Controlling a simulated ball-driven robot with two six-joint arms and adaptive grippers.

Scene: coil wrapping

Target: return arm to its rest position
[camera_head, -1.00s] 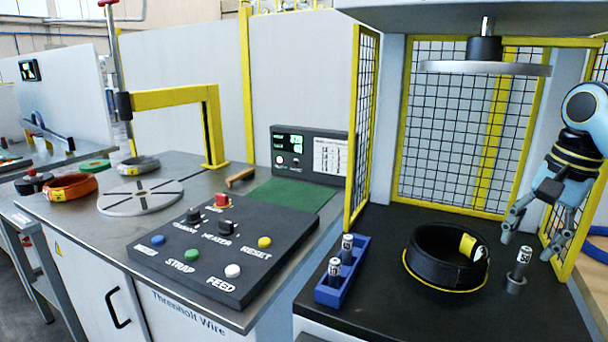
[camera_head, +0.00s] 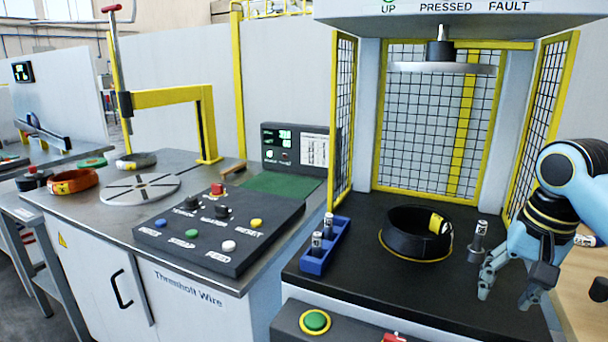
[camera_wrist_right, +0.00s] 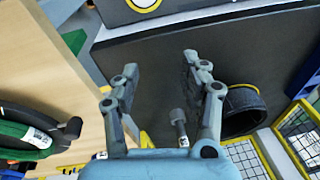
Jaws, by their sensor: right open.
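My right gripper (camera_head: 508,288) is open and empty at the right edge of the black press bed (camera_head: 400,290). Its blue arm comes in from the right side of the head view. In the right wrist view its two fingers (camera_wrist_right: 160,85) stand wide apart with nothing between the tips. A black coil (camera_head: 405,240) with a yellow label lies on the press bed, left of the gripper and apart from it. The coil also shows at the right in the wrist view (camera_wrist_right: 243,110). My left gripper does not show.
A small labelled cylinder (camera_head: 478,243) stands upright beside the gripper. A blue rack (camera_head: 322,258) holds two more. The press plate (camera_head: 442,68) hangs above the coil, between yellow mesh guards (camera_head: 343,120). A button panel (camera_head: 215,235) and a round turntable (camera_head: 150,192) lie left.

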